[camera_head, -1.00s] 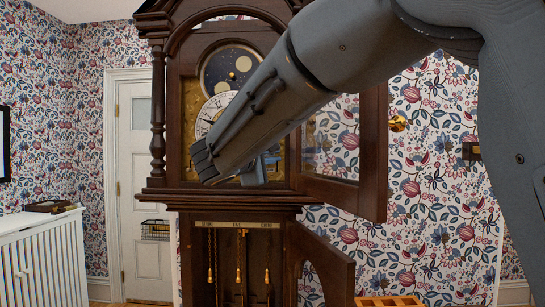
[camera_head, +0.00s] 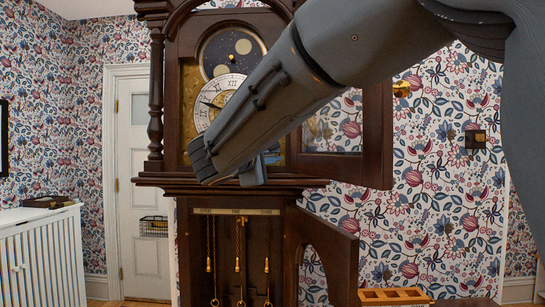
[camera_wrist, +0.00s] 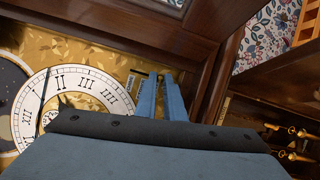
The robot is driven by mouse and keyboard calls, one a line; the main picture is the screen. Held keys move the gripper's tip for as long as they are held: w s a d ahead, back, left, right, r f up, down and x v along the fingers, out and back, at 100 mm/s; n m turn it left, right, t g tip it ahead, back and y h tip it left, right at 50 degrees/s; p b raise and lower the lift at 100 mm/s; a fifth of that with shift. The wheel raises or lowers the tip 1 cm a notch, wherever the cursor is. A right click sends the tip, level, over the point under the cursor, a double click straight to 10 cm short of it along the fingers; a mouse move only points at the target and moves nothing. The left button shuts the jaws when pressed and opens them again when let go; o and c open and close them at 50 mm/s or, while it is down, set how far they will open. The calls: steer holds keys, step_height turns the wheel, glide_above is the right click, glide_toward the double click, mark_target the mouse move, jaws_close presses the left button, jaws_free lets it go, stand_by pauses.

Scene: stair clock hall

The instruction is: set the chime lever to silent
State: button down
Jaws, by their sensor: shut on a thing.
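The tall dark wooden clock stands open in the head view, with its white dial (camera_head: 214,97) partly behind my arm. The dial (camera_wrist: 68,98) also shows in the wrist view on a gold face plate. A small lettered label (camera_wrist: 134,82) sits on the plate right of the dial. My gripper (camera_wrist: 161,78) has its two blue fingers close together at the plate's edge, beside this label. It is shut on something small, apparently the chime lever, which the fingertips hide. The lever's setting cannot be read. In the head view my arm covers most of the gripper.
The glazed upper door (camera_head: 376,135) hangs open to the right, close to my arm. The lower door (camera_head: 328,250) is also open, showing chains and weights. An orange-brown wooden tray (camera_head: 393,296) is at the bottom right. A white cabinet (camera_head: 42,256) stands left.

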steer(key=c, duration=1.8)
jaws_free()
steer(key=shift+f, duration=0.25)
